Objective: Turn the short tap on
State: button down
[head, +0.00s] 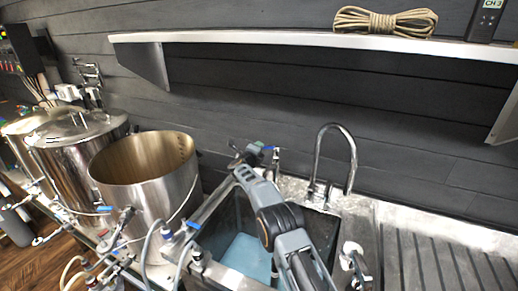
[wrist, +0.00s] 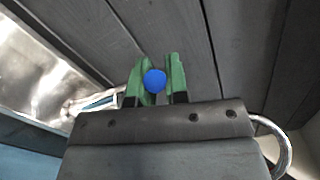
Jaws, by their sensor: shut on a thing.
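The short tap (head: 277,158) is a small chrome tap at the back edge of the sink, left of the tall curved tap. Its blue handle (head: 268,149) points left, toward my gripper (head: 254,150). In the wrist view the blue handle end (wrist: 154,80) shows as a round knob between the two green fingers of my gripper (wrist: 156,82). The fingers are shut on it. My arm reaches over the sink from the front and hides part of the sink.
The tall curved tap (head: 350,160) stands close on the right. A large open steel pot (head: 140,190) stands left of the sink (head: 214,226). A wall shelf (head: 300,41) with coiled rope (head: 384,21) runs above. The ridged drainboard (head: 440,255) at right is clear.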

jog(key=c, duration=1.1)
grip_release()
jog(key=shift+a, duration=0.1)
jog(key=shift+b+v, duration=2.55)
jog(key=shift+v, duration=4.25)
jog(key=shift+c, duration=0.6)
